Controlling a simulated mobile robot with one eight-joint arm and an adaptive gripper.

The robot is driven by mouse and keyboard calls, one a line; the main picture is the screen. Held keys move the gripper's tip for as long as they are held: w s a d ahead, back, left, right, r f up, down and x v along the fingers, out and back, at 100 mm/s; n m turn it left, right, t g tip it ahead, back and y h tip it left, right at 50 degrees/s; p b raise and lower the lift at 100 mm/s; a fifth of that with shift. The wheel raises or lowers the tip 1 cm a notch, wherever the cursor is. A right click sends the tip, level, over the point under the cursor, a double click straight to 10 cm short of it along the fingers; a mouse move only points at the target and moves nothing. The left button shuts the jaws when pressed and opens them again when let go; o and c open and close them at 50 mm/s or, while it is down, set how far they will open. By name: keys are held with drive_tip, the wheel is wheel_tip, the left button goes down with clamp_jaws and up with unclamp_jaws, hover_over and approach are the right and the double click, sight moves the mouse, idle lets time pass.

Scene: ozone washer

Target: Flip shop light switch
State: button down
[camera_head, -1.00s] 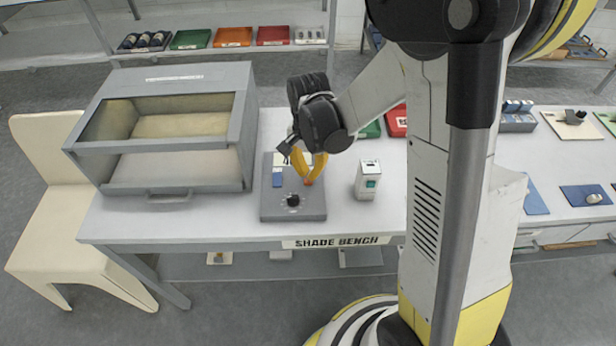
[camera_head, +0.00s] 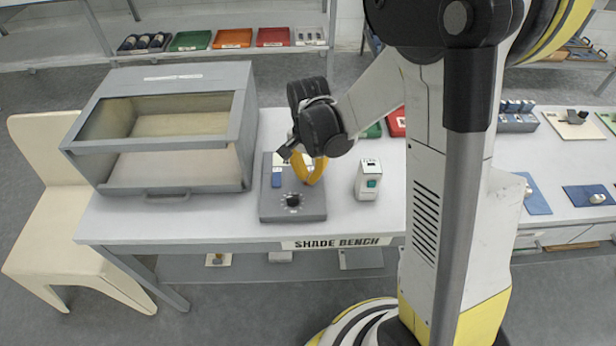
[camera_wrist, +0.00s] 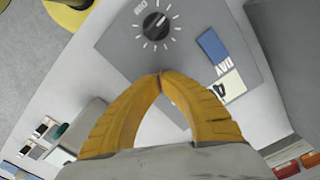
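A small white box with a green rocker (camera_head: 372,183) stands upright on the bench, right of my gripper; I cannot tell whether it is the shop light switch. The green rocker is partly seen in the wrist view (camera_wrist: 60,130). A grey panel (camera_head: 300,213) lies left of it, with a black dial (camera_head: 293,200) and a blue patch (camera_head: 277,180). My gripper (camera_head: 312,182) is over the panel's right part. In the wrist view its yellow fingertips (camera_wrist: 160,74) meet. A trace of red shows at the tips; whether anything small is pinched is hidden.
A grey open-fronted cabinet (camera_head: 245,150) stands on the left of the bench (camera_head: 230,228). A cream chair (camera_head: 50,220) is at its left end. Colored trays (camera_head: 233,38) lie on the shelf behind. Bare bench shows around the white box.

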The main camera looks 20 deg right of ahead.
drive_tip(key=shift+f+b, duration=0.55)
drive_tip(key=shift+f, duration=0.15)
drive_tip(key=shift+r, duration=0.1)
drive_tip(key=shift+r+p, duration=2.6)
drive_tip(key=shift+r, duration=0.9)
drive_tip(key=s+r+n+t, duration=0.7)
drive_tip(key=s+r, duration=0.5)
drive_tip(key=r, duration=0.4)
drive_tip(key=n, duration=0.2)
drive_tip(key=shift+s+r+n, duration=0.25)
drive_tip(key=shift+s+n, duration=0.05)
drive_tip(key=shift+s, duration=0.05)
